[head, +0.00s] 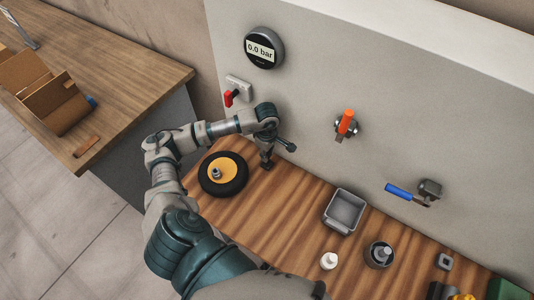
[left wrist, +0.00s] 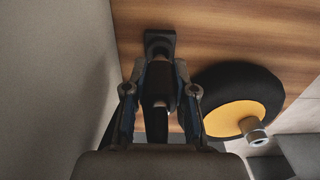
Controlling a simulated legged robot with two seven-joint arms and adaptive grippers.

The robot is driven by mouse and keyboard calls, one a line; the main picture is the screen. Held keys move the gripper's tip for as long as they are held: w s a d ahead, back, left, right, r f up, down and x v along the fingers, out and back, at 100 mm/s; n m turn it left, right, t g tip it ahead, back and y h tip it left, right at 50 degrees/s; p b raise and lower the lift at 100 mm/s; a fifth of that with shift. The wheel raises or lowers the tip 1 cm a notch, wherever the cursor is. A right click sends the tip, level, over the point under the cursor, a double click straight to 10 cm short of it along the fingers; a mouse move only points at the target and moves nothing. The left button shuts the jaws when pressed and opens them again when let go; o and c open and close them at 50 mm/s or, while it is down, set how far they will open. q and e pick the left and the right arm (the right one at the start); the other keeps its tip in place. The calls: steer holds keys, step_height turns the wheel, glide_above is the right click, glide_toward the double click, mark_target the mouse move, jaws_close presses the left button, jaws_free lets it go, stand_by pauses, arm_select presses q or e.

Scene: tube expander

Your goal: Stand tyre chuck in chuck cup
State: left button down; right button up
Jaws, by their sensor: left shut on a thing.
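My left gripper (head: 268,148) is at the back of the bench, close to the wall panel, right of the wheel. In the left wrist view, the left gripper (left wrist: 160,88) is shut around a dark upright piece with a grey part, seemingly the tyre chuck (left wrist: 158,82). A dark square-edged base (left wrist: 160,37) lies just beyond the fingertips, and it shows below the gripper in the head view (head: 266,164). I cannot tell whether the held piece sits in this base or is apart from it, because the fingers hide the join. My right gripper is not in view.
A black wheel with a yellow hub (head: 222,174) lies left of the gripper. A grey square bin (head: 344,211), a white bottle (head: 329,261) and a round grey cup (head: 379,254) stand to the right. A red-handled valve (head: 230,97) is on the wall above.

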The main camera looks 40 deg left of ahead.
arm_select(q)
steer(key=shift+f+b, duration=1.05)
steer(key=shift+f, duration=0.2)
stand_by(0.6)
steer(key=c, duration=0.9)
jaws_free()
steer(key=shift+o, duration=0.2)
steer(key=shift+r, duration=0.1)
steer(key=shift+r+p, duration=2.6)
steer(key=shift+r, duration=1.85)
